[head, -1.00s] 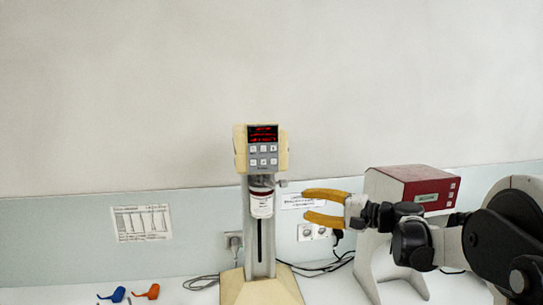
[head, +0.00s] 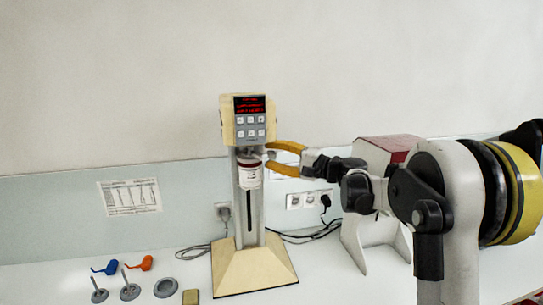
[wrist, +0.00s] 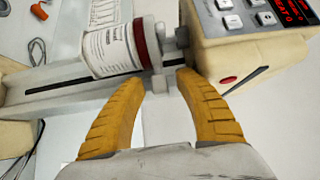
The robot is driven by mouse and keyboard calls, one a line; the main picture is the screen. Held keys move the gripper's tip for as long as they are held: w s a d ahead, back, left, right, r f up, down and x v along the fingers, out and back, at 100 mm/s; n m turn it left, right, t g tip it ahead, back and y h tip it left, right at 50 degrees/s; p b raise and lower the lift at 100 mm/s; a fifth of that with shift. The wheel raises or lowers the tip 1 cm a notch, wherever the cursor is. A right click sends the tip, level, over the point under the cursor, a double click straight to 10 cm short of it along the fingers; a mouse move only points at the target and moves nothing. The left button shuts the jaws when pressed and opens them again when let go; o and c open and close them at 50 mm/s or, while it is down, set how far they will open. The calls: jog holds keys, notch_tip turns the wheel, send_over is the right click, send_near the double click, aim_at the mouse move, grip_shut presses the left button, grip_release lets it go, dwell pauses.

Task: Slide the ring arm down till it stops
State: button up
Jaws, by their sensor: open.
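The cream mill (head: 243,119) stands upright on the bench, with a lit red display and buttons on its head. A white labelled jar (head: 250,175) with a dark red band hangs below the head, in front of the slotted column; the jar also shows in the wrist view (wrist: 106,50). A small grey tab, seemingly the end of the ring arm (wrist: 159,83), sticks out beside the jar. My gripper (head: 268,156) is open at the column's right side. In the wrist view its yellow fingertips (wrist: 160,77) lie either side of the tab, with gaps; contact cannot be told.
A red-topped grey machine (head: 385,150) stands right of the mill, behind my arm. Blue and orange tools (head: 138,263), grey stirrers and discs lie on the bench to the left. Cables and sockets (head: 310,199) are at the wall behind.

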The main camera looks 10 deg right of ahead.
grip_shut()
notch_tip(320, 180, down, 6)
jog(key=b, duration=0.3)
jog(key=shift+b, duration=0.4)
grip_release()
